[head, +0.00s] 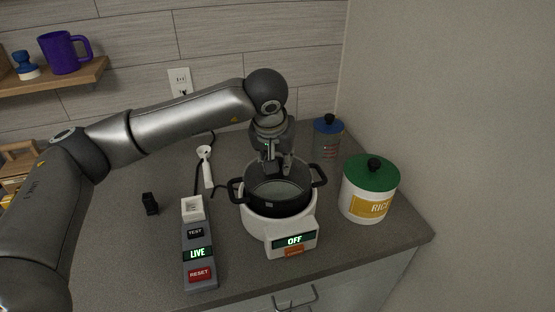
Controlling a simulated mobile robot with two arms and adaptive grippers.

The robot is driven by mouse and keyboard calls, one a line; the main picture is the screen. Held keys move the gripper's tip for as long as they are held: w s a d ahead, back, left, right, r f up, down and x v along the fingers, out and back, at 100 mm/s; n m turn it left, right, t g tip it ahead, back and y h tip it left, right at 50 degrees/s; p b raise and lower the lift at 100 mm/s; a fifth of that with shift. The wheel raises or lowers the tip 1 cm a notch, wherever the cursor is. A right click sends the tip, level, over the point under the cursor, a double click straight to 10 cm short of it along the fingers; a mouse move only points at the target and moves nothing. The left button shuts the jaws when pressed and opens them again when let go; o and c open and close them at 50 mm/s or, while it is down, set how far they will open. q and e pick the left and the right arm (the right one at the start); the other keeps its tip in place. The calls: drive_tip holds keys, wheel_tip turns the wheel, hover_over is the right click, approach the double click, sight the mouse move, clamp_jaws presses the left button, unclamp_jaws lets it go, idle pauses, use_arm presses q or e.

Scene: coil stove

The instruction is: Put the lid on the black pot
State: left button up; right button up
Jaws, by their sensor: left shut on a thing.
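The black pot (279,208) stands upright on the white coil stove (262,224), with a loop handle on each side. My left gripper (278,167) reaches down from above at the pot's far rim, its fingers close together. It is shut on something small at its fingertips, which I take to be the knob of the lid. The lid itself is hard to make out; a greyish, glassy surface shows within the pot's rim. I cannot tell whether it touches the rim all round. My right gripper is not in view.
A white canister with a green lid (371,174) stands right of the stove, and a blue-lidded clear jar (327,139) behind it. The wall closes off the right.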

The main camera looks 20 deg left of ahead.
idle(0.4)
use_arm(q)
drive_tip(key=o, duration=1.2)
drive_tip(key=o, duration=0.5)
drive_tip(key=shift+c, duration=0.2)
drive_tip(key=shift+r+p, duration=1.7)
drive_tip(key=shift+r, duration=1.8)
